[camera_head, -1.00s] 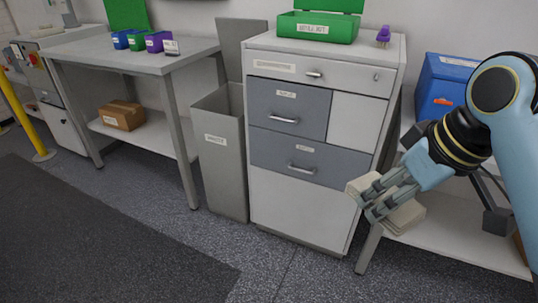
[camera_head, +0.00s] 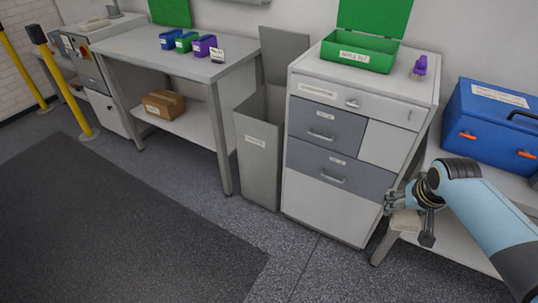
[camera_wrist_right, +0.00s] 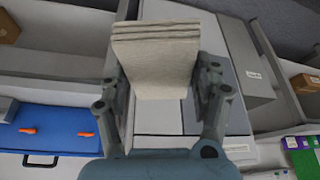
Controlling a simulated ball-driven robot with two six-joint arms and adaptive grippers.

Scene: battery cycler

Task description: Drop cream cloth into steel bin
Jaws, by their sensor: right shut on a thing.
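The cream cloth (camera_wrist_right: 156,60) is a folded block between the fingers of my right gripper (camera_wrist_right: 160,88) in the right wrist view. In the head view my right gripper (camera_head: 392,204) is at the right, in front of the drawer cabinet's right edge, and the cloth (camera_head: 405,222) shows partly behind and below it. The steel bin (camera_head: 258,150) is a tall grey box left of the cabinet, its lid raised against the wall and its top open. The gripper is to the right of the bin and apart from it. My left gripper is not in view.
The drawer cabinet (camera_head: 333,203) stands between the bin and my right arm, with an open green box (camera_head: 358,52) and a purple object (camera_head: 419,67) on top. A blue toolbox (camera_head: 490,125) is at the right. A workbench (camera_head: 165,60) is left of the bin. The floor ahead is clear.

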